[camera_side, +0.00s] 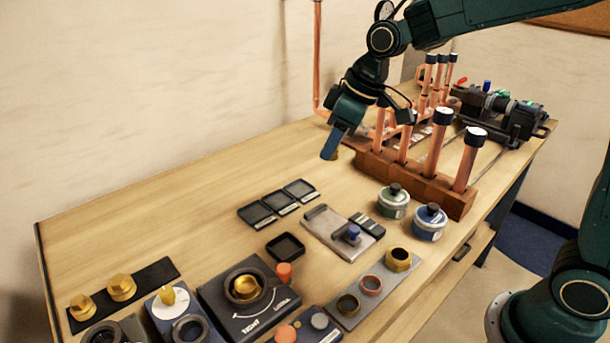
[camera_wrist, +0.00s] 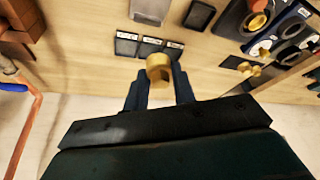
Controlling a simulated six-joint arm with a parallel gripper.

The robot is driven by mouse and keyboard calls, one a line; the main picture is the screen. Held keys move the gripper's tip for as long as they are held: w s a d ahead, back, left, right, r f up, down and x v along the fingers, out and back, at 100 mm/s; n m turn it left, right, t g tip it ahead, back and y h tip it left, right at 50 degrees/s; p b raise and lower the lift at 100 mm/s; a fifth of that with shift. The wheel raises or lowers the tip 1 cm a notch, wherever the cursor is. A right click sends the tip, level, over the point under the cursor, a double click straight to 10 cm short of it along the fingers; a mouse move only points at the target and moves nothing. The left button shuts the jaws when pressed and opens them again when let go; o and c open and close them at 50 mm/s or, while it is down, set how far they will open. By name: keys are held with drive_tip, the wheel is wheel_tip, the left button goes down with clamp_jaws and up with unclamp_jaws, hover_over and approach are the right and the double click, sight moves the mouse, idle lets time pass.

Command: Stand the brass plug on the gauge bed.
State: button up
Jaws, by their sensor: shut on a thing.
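My gripper (camera_side: 334,143) is raised over the back of the bench, left of the copper pipes. In the wrist view its two blue fingers (camera_wrist: 159,86) are shut on a brass plug (camera_wrist: 158,66), which sticks out past the fingertips. In the side view the plug is almost wholly hidden by the fingers. Part of the plate shows at the top of the wrist view (camera_wrist: 152,8).
Three black labelled trays (camera_side: 278,203) lie left of the plate, with a single black tray (camera_side: 286,246) in front. Two tins (camera_side: 430,222) and a wooden rack (camera_side: 425,183) of upright copper pipes stand right. Two brass hex pieces (camera_side: 121,288) sit on a black strip. The back-left bench is clear.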

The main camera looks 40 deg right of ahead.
sight(322, 222)
wheel_tip(322, 222, down, 16)
drive_tip(key=shift+f, duration=0.25)
idle(0.6)
drive_tip(key=shift+f, duration=0.1)
drive_tip(key=o, duration=0.7)
drive_tip(key=v, duration=1.2)
drive_tip(key=shift+s, duration=0.1)
idle(0.6)
